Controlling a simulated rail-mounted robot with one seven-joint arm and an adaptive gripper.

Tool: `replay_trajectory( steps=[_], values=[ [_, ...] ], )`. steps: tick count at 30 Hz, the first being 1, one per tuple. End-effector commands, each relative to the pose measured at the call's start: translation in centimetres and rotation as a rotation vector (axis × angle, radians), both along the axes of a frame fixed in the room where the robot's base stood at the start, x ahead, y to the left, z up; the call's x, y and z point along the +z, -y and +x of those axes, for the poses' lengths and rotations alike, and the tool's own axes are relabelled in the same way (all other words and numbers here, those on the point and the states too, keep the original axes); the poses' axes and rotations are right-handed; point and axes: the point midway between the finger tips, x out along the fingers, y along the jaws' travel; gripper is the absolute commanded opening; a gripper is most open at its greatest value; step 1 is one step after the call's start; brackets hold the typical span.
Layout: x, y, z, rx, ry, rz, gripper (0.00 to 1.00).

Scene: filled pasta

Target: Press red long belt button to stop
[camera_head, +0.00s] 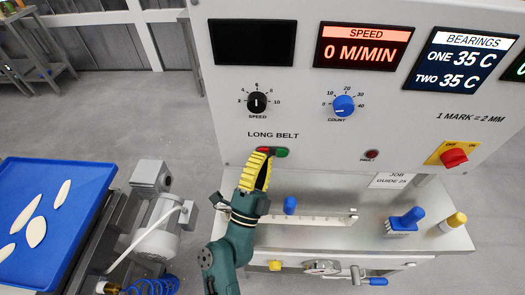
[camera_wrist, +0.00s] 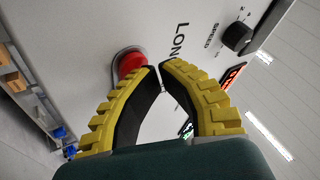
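The red long belt button (camera_wrist: 131,63) is a round red cap in a grey surround on the pale control panel. In the wrist view it sits just left of my fingertips, and the left finger overlaps its edge. In the head view the red cap (camera_head: 263,149) shows only partly above my fingertips, beside a green button (camera_head: 281,153), under the "LONG BELT" label. My gripper (camera_head: 264,157) has yellow ribbed fingers with the tips together and nothing between them; it also shows in the wrist view (camera_wrist: 160,67). I cannot tell whether the fingertips touch the red cap.
The speed display (camera_head: 361,47) reads 0 M/MIN. A black speed knob (camera_head: 257,104), a blue count knob (camera_head: 344,105) and a red rotary switch (camera_head: 454,157) are on the panel. A ledge (camera_head: 330,240) juts out below. Pale pasta pieces lie on a blue surface (camera_head: 80,175) at left.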

Motion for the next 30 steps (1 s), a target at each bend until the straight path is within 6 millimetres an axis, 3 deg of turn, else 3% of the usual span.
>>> replay_trajectory(
  steps=[15,30],
  values=[
    [0.1,-0.1,-1.3,-0.001,0.000,-0.001,0.00],
    [0.2,-0.4,-5.9,0.000,-0.001,-0.001,0.00]
  ],
)
